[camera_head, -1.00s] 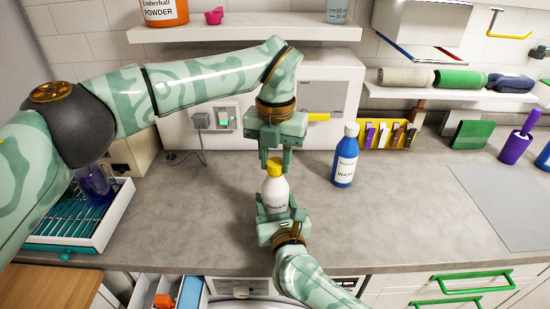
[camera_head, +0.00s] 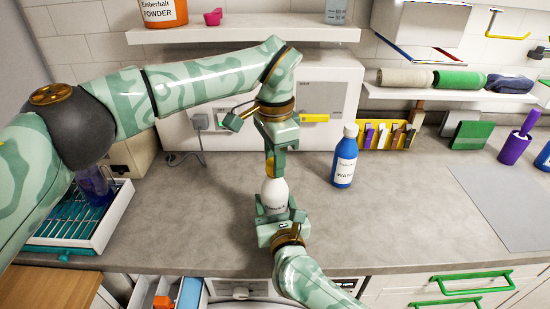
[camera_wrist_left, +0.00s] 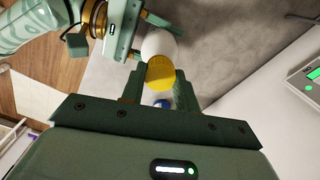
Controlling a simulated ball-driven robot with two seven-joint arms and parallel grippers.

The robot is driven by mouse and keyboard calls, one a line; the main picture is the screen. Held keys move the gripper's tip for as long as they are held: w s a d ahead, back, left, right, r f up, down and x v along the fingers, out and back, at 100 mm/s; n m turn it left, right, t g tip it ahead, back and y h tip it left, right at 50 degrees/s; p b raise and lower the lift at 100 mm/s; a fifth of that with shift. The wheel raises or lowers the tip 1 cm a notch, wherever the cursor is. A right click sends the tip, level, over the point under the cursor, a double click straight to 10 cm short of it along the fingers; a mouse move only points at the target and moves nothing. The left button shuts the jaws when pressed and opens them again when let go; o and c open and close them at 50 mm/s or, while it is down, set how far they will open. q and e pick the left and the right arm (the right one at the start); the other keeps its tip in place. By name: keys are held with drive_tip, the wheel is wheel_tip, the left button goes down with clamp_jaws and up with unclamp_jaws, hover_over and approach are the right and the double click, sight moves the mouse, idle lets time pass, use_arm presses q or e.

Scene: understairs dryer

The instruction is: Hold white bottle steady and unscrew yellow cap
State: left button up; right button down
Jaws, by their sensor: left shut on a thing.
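My left gripper (camera_head: 272,164) comes from above and is shut on the yellow cap, one finger on each side. My right gripper (camera_head: 277,214) reaches in from the front, low on the bottle, and is shut around its body. The cap sits at the bottle's top, with no gap that I can see.
A blue bottle (camera_head: 344,157) stands to the right, close to the work. A yellow holder (camera_head: 388,137) is behind it. A drying rack (camera_head: 75,218) with a purple item is at left. The counter's middle right is clear.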

use_arm(q)
drive_tip(key=shift+r, duration=0.2)
idle(0.4)
drive_tip(key=shift+r, duration=0.9)
drive_tip(key=shift+r, duration=2.05)
use_arm(e)
drive_tip(key=shift+c, duration=2.2)
unclamp_jaws()
drive_tip(key=shift+s, duration=0.1)
